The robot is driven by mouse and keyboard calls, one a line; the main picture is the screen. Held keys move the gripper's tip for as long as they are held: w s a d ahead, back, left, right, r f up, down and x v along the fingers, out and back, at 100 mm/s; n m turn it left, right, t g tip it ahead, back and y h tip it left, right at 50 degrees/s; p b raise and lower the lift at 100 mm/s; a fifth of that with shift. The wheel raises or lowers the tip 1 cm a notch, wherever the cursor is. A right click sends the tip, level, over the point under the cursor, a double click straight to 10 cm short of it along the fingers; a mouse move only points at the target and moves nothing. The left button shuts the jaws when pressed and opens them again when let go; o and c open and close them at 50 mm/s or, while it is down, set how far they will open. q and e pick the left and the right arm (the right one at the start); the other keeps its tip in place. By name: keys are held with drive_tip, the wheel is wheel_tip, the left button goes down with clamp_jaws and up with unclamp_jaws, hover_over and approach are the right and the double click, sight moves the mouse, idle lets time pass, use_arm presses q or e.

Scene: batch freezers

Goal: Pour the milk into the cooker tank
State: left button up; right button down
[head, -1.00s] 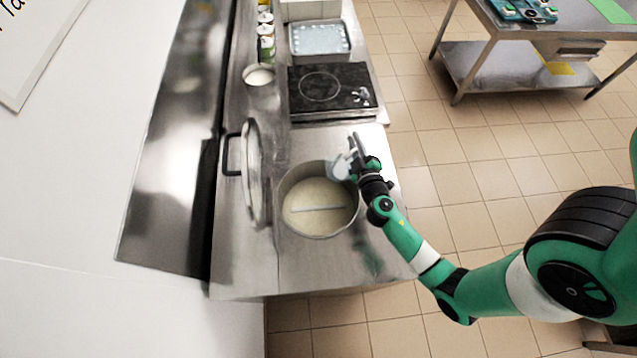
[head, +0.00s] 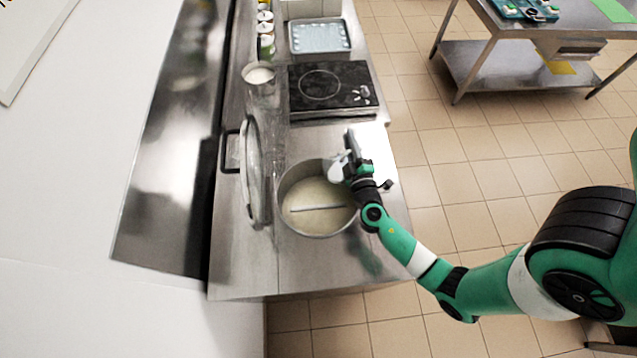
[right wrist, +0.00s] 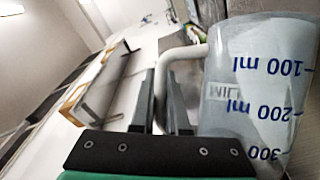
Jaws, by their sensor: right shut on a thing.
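The cooker tank (head: 287,222) is a round open steel vessel set into the counter, holding pale creamy liquid with a grey bar across it. My right gripper (head: 352,150) is over the tank's upper right rim, shut on the handle of a translucent measuring jug (head: 338,170). The right wrist view shows the jug (right wrist: 255,75) with blue millilitre marks upside down and a faint milk label; its handle passes between the fingers of the gripper (right wrist: 163,85). I see no clear stream, and cannot tell how much milk is in the jug. My left gripper is not in view.
The tank's lid (head: 253,170) stands on edge left of the tank. Behind are a white-filled container (head: 262,80), a black hob (head: 335,88) and a tray (head: 320,37). The counter in front of the tank is clear.

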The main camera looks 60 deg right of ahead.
drive_tip(key=shift+w+a+n, duration=0.15)
drive_tip(key=shift+a+n, duration=0.1)
drive_tip(key=shift+n, duration=0.15)
drive_tip(key=shift+w+a, duration=0.1)
drive_tip(key=shift+a, duration=0.1)
drive_tip(key=shift+w+a+f+n+t+h+b, duration=0.15)
drive_tip(key=shift+w+a+n+h+b, duration=0.2)
drive_tip(key=shift+a+b, duration=0.3)
drive_tip(key=shift+w+a+f+n+t+h+b, duration=0.15)
drive_tip(key=shift+w+a+n+b, duration=0.15)
drive_tip(key=shift+a+n+b, duration=0.25)
drive_tip(key=shift+w+a+r, duration=0.1)
drive_tip(key=shift+w+a, duration=0.05)
drive_tip(key=shift+w+r+n+t+b, duration=0.1)
drive_tip(key=shift+r+n+t+b, duration=0.15)
drive_tip(key=shift+n+b, duration=0.25)
drive_tip(key=shift+w+a+r+n+t+b, duration=0.3)
drive_tip(key=shift+w+a+n+t+b, duration=0.1)
drive_tip(key=shift+a+n, duration=0.3)
idle(0.4)
